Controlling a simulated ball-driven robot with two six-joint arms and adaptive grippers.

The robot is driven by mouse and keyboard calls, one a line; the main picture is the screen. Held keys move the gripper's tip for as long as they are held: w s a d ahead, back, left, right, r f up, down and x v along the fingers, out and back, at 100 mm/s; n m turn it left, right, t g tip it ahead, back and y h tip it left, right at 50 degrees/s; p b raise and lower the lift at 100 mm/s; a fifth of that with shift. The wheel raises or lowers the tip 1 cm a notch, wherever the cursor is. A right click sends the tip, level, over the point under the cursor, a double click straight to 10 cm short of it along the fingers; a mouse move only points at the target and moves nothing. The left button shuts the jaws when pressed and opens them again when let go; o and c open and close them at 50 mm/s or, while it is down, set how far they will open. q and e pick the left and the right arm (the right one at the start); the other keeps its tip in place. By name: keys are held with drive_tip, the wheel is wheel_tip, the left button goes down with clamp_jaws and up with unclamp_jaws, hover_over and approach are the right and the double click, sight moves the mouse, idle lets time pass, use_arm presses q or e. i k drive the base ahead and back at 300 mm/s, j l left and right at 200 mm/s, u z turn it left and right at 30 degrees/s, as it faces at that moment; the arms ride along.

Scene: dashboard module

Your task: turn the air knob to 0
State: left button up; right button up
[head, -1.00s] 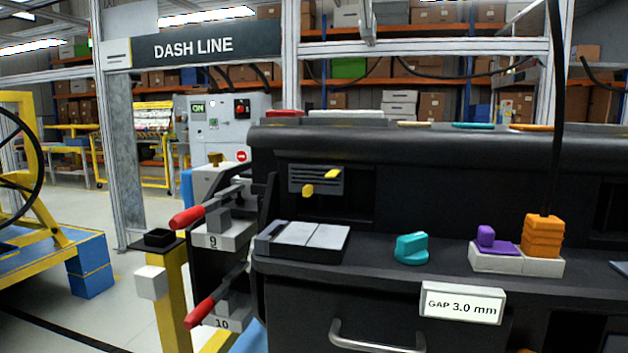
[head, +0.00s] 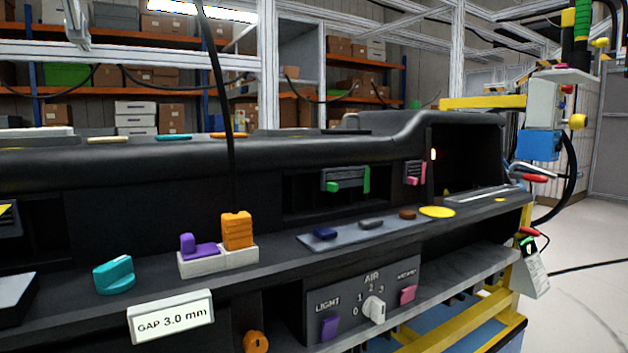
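The air knob (head: 374,309) is a white knob on the dark control panel (head: 345,332) low on the dashboard's front in the head view. The word AIR and the marks 0, 1, 2, 3 stand around it, with 0 at its lower left. I cannot tell for sure which mark the knob points to. A purple LIGHT control (head: 330,328) is to its left and a pink control (head: 408,294) to its right. Neither of my grippers is in view.
Above the panel, a ledge carries a grey pad (head: 342,240), a yellow disc (head: 437,212), an orange block (head: 237,231) and a teal knob (head: 115,275). A GAP 3.0 mm sign (head: 171,317) hangs at the front. Yellow framing (head: 462,318) stands at lower right.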

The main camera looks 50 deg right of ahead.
sight(374, 308)
drive_tip(key=z, duration=1.55)
